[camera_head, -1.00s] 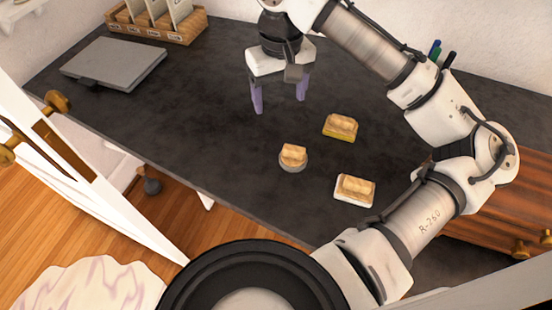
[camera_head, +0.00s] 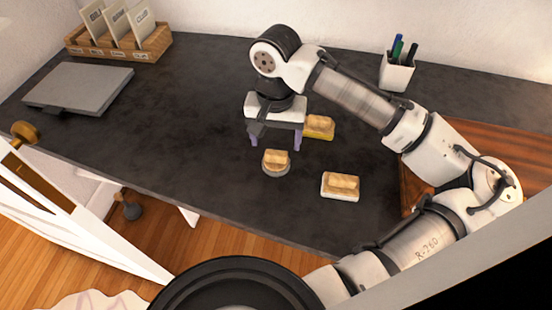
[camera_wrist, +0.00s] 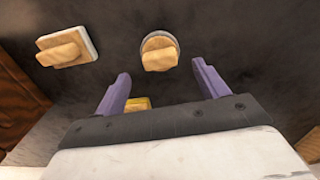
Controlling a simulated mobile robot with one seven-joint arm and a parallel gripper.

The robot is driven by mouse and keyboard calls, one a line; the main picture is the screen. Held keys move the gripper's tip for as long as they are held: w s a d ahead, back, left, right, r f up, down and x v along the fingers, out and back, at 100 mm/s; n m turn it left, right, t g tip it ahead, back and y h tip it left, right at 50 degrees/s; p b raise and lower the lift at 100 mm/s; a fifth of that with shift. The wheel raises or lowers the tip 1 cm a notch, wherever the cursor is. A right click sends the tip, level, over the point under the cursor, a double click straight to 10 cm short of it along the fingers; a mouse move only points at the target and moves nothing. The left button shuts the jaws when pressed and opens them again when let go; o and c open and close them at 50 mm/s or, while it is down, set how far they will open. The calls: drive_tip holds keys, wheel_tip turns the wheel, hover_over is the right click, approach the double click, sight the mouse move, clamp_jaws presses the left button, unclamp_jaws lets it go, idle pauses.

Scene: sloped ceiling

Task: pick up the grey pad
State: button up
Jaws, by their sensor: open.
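The grey pad (camera_head: 274,170) is a small round grey base with a wooden block grip on top, resting on the dark desk. It also shows in the wrist view (camera_wrist: 160,51), just beyond the fingertips and roughly centred between them. My gripper (camera_head: 275,141) is open and empty, its two purple fingers pointing down behind the grey pad in the head view. In the wrist view my gripper (camera_wrist: 160,72) shows both fingers spread, with nothing between the tips. The pad appears apart from both fingers.
A yellow pad (camera_head: 318,135) stands close to the right of my gripper. A white pad (camera_head: 340,196) lies to the right of the grey pad. A flat grey device (camera_head: 78,88), a card box (camera_head: 120,50) and a pen cup (camera_head: 397,75) stand farther off. The desk's left middle is clear.

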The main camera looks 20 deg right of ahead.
sight(276, 153)
drive_tip(key=shift+w+d+f+p, duration=0.1)
drive_tip(key=shift+f+p, duration=0.3)
drive_tip(key=shift+f, duration=2.25)
drive_tip(key=c, duration=1.1)
drive_tip(key=shift+r, duration=0.1)
wheel_tip(276, 153, up, 20)
drive_tip(key=shift+f+b, duration=0.1)
drive_tip(key=shift+b, duration=0.25)
drive_tip(key=o, duration=0.4)
drive_tip(key=shift+c, duration=1.3)
